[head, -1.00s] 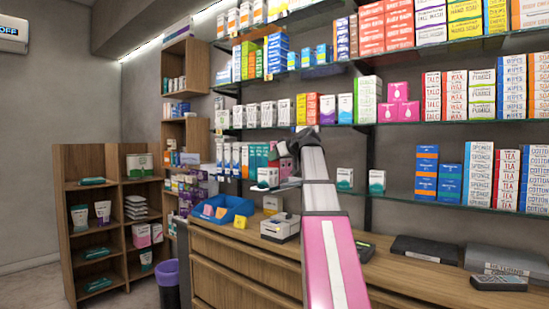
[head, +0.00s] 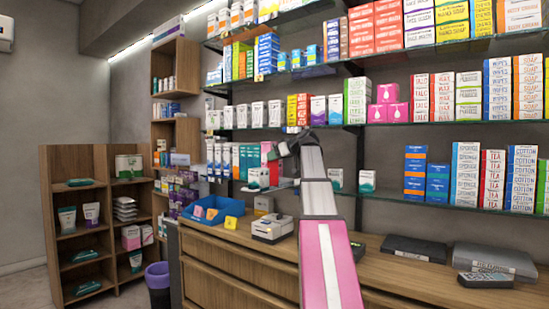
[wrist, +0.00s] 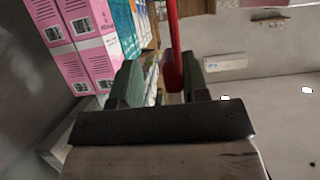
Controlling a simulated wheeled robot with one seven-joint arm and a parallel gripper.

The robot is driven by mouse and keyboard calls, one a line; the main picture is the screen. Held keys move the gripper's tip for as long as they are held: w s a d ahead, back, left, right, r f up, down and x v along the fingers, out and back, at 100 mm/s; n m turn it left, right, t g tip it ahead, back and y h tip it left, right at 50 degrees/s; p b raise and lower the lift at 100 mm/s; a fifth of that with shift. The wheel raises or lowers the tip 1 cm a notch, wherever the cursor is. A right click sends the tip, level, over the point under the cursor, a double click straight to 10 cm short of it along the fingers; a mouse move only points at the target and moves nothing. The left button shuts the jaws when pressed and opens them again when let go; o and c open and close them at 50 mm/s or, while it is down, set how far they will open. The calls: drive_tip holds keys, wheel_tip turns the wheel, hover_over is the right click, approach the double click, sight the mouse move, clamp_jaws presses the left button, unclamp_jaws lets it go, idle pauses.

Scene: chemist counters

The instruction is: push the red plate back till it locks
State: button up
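A red plate (wrist: 172,55) shows nearly edge-on in the wrist view, a narrow upright strip running down from the top edge to between my fingers. My gripper (wrist: 160,85) has its two dark green fingers apart. The red strip lies close to the right finger, with a gap on its left side; I cannot tell whether it touches. In the head view my gripper (head: 283,155) is at the end of my raised arm, in front of the wall shelves.
Pink boxes (wrist: 75,35) and teal boxes (wrist: 122,28) stand left of the plate in the wrist view.

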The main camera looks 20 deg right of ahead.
drive_tip(key=v, duration=1)
drive_tip(key=shift+s+d, duration=0.2)
drive_tip(key=shift+s, duration=0.15)
drive_tip(key=shift+r, duration=0.1)
